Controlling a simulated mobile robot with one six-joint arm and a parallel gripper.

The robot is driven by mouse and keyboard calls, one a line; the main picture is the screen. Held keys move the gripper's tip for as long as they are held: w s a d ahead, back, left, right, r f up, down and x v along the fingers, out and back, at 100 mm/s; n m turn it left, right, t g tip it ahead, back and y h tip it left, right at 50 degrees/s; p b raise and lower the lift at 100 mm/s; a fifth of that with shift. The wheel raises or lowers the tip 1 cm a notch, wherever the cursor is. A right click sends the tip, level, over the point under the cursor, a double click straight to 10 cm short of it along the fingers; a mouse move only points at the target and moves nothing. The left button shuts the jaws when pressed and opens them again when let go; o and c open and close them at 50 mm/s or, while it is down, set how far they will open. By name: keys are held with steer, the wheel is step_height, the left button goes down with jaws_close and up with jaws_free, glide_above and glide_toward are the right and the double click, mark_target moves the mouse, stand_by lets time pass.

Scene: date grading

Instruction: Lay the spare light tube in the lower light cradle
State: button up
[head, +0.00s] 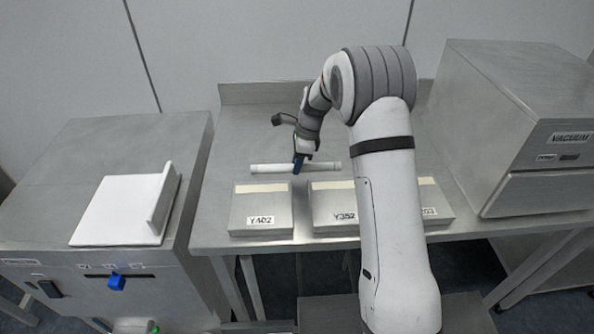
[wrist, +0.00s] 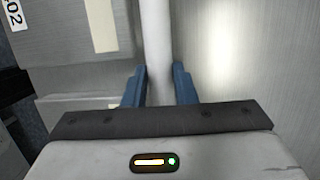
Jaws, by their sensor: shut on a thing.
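The light tube (head: 268,168) is a slim white rod lying crosswise behind the metal boxes. My gripper (head: 299,165) has blue fingers and is shut on the tube near its middle. In the wrist view the tube (wrist: 157,45) runs from the top edge down between the two fingers (wrist: 159,88). I cannot tell whether the tube touches the table or hangs just above it. I cannot make out a light cradle in either view.
Flat metal boxes labelled Y402 (head: 261,205) and Y352 (head: 334,203) stand along the steel table's (head: 225,150) front; my arm partly covers a third (head: 436,203). A vacuum machine (head: 530,120) stands right. A steel cabinet with a white board (head: 115,210) stands left.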

steer(key=shift+d+p+x, duration=0.15)
steer(key=shift+d+x, duration=0.05)
steer(key=shift+x, duration=0.65)
steer(key=shift+d+p+x, duration=0.15)
steer(key=shift+d+x, duration=0.05)
steer(key=shift+x, duration=0.6)
steer(key=shift+f, duration=0.1)
steer(key=shift+f, duration=0.15)
steer(key=o, duration=1)
